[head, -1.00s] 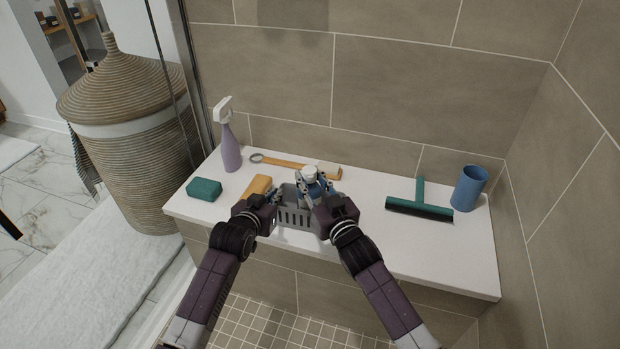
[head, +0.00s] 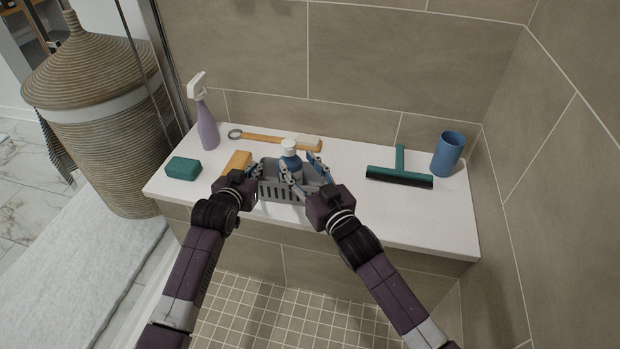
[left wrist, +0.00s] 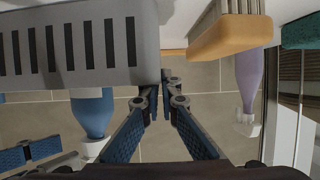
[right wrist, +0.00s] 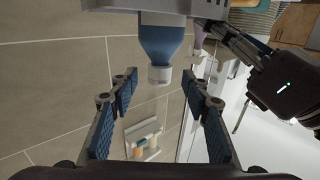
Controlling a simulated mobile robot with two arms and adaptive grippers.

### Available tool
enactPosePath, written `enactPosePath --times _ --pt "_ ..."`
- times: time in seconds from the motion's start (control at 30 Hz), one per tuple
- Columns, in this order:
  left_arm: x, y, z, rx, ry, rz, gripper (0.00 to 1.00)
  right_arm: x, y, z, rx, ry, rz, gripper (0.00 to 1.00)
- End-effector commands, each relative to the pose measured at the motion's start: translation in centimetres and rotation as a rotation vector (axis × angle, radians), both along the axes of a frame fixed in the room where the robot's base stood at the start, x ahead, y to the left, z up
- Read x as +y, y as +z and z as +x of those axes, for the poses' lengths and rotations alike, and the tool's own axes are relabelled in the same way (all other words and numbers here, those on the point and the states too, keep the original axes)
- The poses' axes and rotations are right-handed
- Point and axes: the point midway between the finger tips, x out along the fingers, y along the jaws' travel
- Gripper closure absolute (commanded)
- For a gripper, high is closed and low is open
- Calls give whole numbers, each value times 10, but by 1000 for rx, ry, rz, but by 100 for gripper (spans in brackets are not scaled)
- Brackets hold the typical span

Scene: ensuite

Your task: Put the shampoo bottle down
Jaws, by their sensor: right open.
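The shampoo bottle (head: 290,159), blue with a white cap, stands upright in the grey slotted caddy (head: 283,190) on the white bench; its lower part is hidden by the caddy wall. In the right wrist view the bottle (right wrist: 160,45) shows between and beyond the spread fingers of my right gripper (right wrist: 160,88). That gripper (head: 301,166) is open and empty, close beside the bottle on its right. My left gripper (head: 254,181) is at the caddy's left end. In the left wrist view its fingertips (left wrist: 167,82) come together at the end of the caddy (left wrist: 80,45).
An orange block (head: 237,162), a green block (head: 183,168) and a purple spray bottle (head: 208,130) are on the left. A wooden-handled brush (head: 275,140) lies behind. A green squeegee (head: 400,175) and a blue cup (head: 448,154) are on the right. The bench's front right is clear.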

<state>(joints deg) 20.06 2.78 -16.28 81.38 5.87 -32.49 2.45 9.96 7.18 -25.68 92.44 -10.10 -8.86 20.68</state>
Motion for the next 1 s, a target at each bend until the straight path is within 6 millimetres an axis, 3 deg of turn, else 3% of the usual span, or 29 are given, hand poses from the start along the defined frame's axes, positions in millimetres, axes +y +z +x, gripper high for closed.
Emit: enactPosePath --times 0.1,0.3,0.8,1.0 --pt "0 1 0 -2 0 -1 100 -10 -1 -23 3 0 0 57" --pt "0 1 0 -3 0 -1 100 -20 0 -48 1 0 -1 57" --pt "0 2 1 -4 0 -1 100 -23 0 -55 0 0 0 57" --pt "0 1 0 -3 0 -1 77 -23 0 -55 0 0 0 57"
